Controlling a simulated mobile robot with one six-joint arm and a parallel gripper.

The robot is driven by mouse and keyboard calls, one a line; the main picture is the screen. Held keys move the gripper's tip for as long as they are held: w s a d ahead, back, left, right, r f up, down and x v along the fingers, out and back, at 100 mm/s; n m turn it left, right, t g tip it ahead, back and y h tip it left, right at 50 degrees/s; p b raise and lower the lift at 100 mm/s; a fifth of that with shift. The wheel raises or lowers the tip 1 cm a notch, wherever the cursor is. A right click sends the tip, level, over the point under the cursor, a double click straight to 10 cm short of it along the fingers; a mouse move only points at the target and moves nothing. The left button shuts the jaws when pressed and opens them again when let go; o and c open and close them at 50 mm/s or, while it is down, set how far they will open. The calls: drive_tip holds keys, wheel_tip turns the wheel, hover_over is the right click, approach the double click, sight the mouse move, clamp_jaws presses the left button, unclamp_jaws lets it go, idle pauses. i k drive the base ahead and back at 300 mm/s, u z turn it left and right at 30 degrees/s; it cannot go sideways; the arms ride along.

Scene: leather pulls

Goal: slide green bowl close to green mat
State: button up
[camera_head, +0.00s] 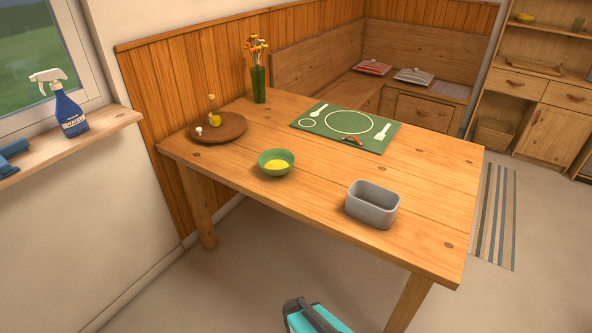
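The green bowl (276,163) stands upright on the wooden table, left of the table's middle, with something yellow inside. The green mat (375,142) lies flat towards the back right of the table, with pale outlines of a plate, a smaller circle and cutlery on it. The bowl is off the mat, with bare table between them. My gripper's fingers are not visible; only a dark and teal part of my arm shows at the bottom edge.
A grey rectangular tub (371,206) stands on the wooden table (300,215) at front right. A round brown board (235,128) with a small bottle (212,108) is behind and left of the bowl. A flower vase (258,84) stands at the back. Table between bowl and mat is clear.

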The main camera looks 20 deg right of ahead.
sight(275, 162)
drive_tip(key=u, duration=0.25)
drive_tip(key=k, duration=0.1)
drive_tip(key=z, duration=0.45)
drive_tip(key=i, duration=1)
drive_tip(key=z, duration=0.15)
drive_tip(key=k, duration=0.9)
drive_tip(key=u, duration=0.2)
drive_tip(key=i, duration=0.35)
drive_tip(key=z, duration=0.05)
